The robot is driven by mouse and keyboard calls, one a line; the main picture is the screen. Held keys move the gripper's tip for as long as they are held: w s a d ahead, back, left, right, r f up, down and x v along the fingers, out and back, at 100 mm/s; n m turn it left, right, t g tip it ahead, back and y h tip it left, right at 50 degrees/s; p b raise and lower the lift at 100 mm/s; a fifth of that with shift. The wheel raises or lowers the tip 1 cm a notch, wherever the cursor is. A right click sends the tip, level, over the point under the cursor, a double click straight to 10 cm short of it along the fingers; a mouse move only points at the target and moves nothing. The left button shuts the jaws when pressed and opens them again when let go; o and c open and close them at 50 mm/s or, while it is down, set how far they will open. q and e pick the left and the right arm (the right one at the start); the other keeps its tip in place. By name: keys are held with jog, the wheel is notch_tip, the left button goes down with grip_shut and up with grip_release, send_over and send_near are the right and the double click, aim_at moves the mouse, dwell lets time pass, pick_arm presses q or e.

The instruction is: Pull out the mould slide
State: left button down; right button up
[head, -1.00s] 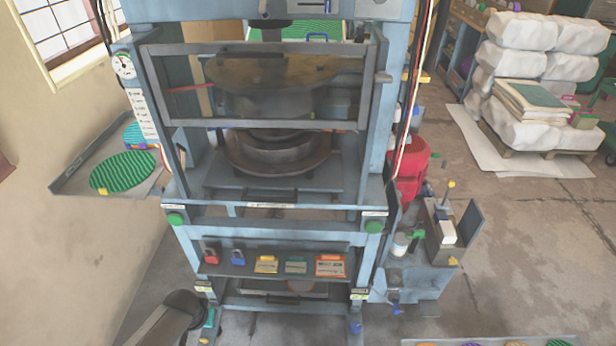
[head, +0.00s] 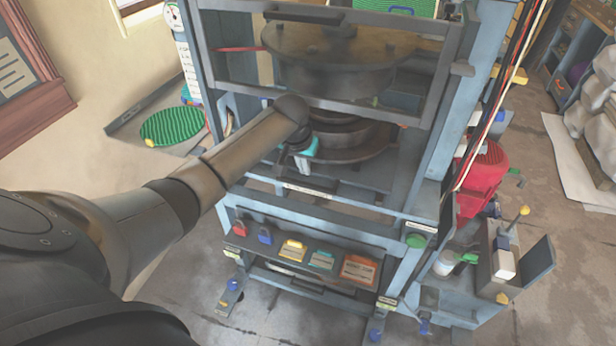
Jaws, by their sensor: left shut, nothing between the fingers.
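The mould slide (head: 384,176) is a dark flat plate inside the press, with the round lower mould (head: 362,147) on it. A dark handle bar runs along its front edge, just behind the pale label on the press's front ledge. My left arm reaches in from the left, and my left gripper (head: 303,166) points down at the left part of the slide's front. It is shut and empty. My forearm and wrist hide the left side of the slide and mould. Whether the fingertips touch the slide or its handle I cannot tell. My right gripper is out of view.
A side tray (head: 118,128) with a green ribbed disc (head: 172,126) is at left. A red motor (head: 484,172) is at right.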

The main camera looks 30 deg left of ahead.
pick_arm(q)
jog(key=shift+b+x, duration=0.65)
jog(key=shift+x, duration=1.55)
jog(key=shift+r, duration=0.1)
